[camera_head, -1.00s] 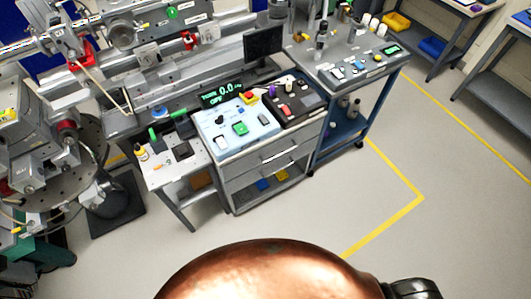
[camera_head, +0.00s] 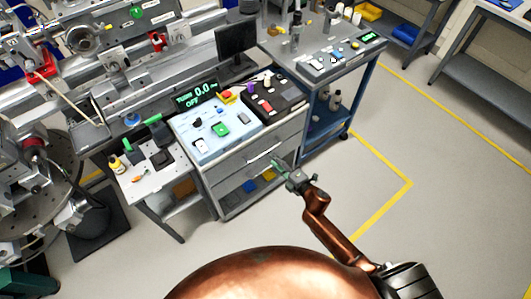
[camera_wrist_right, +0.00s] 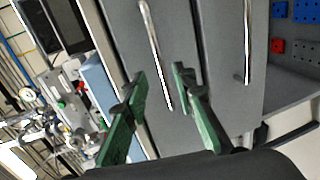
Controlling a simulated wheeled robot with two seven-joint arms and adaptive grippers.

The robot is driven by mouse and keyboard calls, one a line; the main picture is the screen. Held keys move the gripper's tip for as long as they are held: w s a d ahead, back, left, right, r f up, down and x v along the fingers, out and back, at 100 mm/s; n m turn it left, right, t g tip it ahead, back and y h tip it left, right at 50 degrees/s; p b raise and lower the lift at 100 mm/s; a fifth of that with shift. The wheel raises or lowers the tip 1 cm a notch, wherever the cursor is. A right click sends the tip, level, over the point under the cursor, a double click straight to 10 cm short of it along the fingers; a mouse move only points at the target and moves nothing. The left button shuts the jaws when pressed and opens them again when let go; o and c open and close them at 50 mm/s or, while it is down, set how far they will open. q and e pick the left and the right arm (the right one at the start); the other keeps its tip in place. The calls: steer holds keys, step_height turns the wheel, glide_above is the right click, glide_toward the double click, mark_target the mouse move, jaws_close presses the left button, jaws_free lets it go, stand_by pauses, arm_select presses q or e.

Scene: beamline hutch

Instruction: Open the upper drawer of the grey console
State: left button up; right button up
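The grey console (camera_head: 213,186) stands in the middle of the head view. Its upper drawer (camera_head: 238,166) looks shut and has a long bar handle (camera_head: 264,153). In the right wrist view, the upper drawer's handle (camera_wrist_right: 155,55) is the bar nearer the left, and its end shows between the finger lines. The lower drawer's handle (camera_wrist_right: 248,42) is further right. My right gripper (camera_head: 279,164) is in front of the console's drawer fronts. Its green fingers (camera_wrist_right: 158,98) are open and empty in the wrist view; contact with the handle cannot be told. My left gripper is out of view.
A blue-white control panel (camera_head: 207,139) and a dark button box (camera_head: 285,98) sit on the console. Below the drawers is an open shelf with blue and yellow bins (camera_head: 249,186). A blue-framed cart (camera_head: 367,75) stands at the right. The floor (camera_head: 400,240) in front is clear.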

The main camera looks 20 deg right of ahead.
mark_target(266, 152)
steer(key=b+x, duration=0.1)
steer(key=x, duration=0.6)
steer(key=shift+w, duration=0.25)
steer(key=shift+c, duration=0.4)
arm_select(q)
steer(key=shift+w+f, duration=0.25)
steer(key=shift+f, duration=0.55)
arm_select(e)
jaws_close()
